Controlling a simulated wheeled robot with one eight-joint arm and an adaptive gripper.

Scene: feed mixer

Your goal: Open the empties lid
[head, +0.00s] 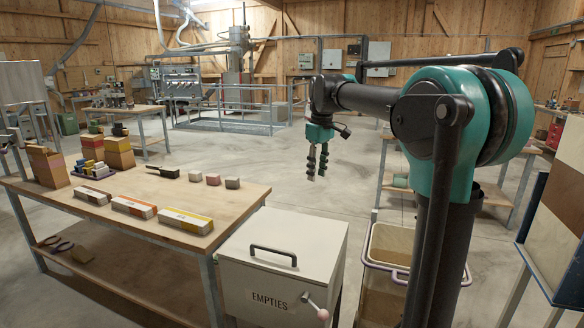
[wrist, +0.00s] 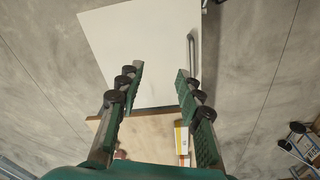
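The empties bin (head: 260,298) is a pale grey box marked EMPTIES, standing at the front right of the table. Its flat lid (head: 305,235) lies shut on top and has a dark bar handle (head: 273,256) near the front edge. A lever with a pink knob (head: 322,314) sticks out of the bin's front. My gripper (head: 316,174) hangs above and beyond the bin, pointing down, empty. In the wrist view my gripper (wrist: 159,70) has its fingers apart, with the pale lid (wrist: 120,35) below and the handle (wrist: 192,55) to the right of the fingers.
The wooden table (head: 125,215) left of the bin holds cartons, several small blocks and a dark tool. A rimmed open container (head: 390,245) stands right of the bin. A board on a stand (head: 560,220) is at the far right. The floor behind is open.

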